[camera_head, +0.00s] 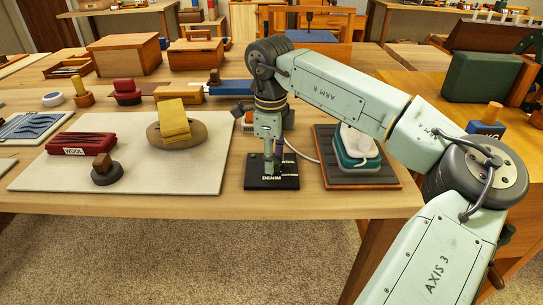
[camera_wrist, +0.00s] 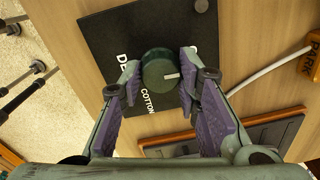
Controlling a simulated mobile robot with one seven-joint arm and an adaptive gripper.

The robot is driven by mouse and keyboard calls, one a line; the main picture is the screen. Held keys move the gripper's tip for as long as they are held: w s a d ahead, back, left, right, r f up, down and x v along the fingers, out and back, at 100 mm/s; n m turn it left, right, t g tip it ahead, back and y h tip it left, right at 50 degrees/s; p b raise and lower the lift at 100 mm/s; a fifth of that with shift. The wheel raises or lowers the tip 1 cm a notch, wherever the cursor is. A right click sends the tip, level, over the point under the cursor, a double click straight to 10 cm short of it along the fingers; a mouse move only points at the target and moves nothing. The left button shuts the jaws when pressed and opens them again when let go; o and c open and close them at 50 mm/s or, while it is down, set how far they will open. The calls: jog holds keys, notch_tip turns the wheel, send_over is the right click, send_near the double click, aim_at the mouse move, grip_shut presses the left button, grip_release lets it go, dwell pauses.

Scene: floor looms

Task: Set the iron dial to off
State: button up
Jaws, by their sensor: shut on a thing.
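The iron dial (camera_wrist: 158,68) is a round dark green knob with a white pointer mark, standing on a black panel (camera_head: 257,185). In the wrist view the mark points right, towards one finger. The panel (camera_wrist: 108,38) carries white lettering; COTTON is readable, and DENIM shows in the head view. Other lettering is partly hidden by the fingers. My gripper (camera_head: 271,168) points down over the panel. Its purple-padded fingers (camera_wrist: 160,76) are shut on the dial, one on each side. The iron (camera_head: 360,142), pale and teal, rests on a wooden-edged stand to the right.
A white cord (camera_wrist: 265,76) runs right of the panel. The table's front edge is close.

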jog(key=shift+n, duration=0.3)
jog(key=o, duration=1.2)
jog(key=r, duration=1.2)
jog(key=shift+s, duration=0.3)
jog(key=shift+s, duration=0.1)
